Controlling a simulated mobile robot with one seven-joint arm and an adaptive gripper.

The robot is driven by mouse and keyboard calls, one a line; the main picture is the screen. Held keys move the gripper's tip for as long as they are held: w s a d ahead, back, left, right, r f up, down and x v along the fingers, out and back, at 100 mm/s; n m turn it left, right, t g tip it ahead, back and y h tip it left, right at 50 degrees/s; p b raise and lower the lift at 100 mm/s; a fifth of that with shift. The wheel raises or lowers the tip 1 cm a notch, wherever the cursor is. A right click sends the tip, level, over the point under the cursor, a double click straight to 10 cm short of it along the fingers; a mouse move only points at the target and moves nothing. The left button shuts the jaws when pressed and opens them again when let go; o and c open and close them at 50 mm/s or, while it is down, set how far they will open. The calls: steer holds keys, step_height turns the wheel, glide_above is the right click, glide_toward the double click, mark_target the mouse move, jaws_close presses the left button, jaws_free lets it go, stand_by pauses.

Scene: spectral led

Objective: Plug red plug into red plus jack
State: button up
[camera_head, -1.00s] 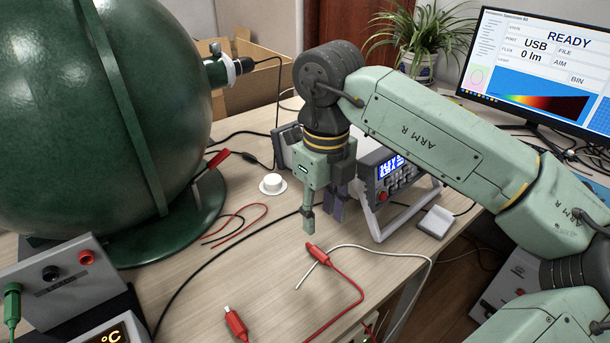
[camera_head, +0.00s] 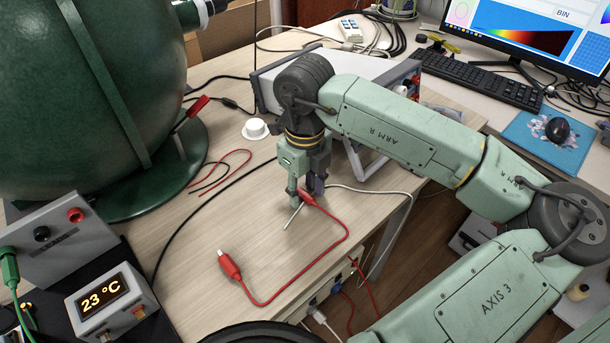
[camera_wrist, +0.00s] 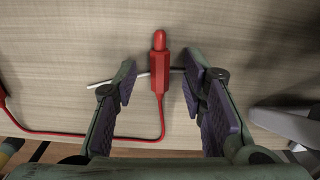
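A red plug (camera_head: 307,197) on a red lead lies on the wooden table below my gripper (camera_head: 305,191). In the wrist view, the red plug (camera_wrist: 160,74) lies between the two spread fingers of my gripper (camera_wrist: 158,76), with gaps on both sides. The gripper is open and holds nothing. A red jack (camera_head: 75,215) sits beside a black jack (camera_head: 41,234) on the sloped grey box at the left. Its plus marking cannot be read. In the head view, the fingers partly hide the plug.
The lead's other red end (camera_head: 230,266) lies on the table at front left. A pale cable (camera_wrist: 105,83) passes under the plug. A bench instrument (camera_head: 355,75) stands behind the arm. A green sphere (camera_head: 90,95) and a temperature display (camera_head: 105,300) are at left.

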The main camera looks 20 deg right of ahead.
mark_target(305, 193)
steer(key=shift+f, duration=0.1)
steer(key=shift+c, duration=0.5)
jaws_close()
stand_by(0.3)
steer(key=shift+r+p, duration=0.4)
steer(key=shift+r, duration=1.4)
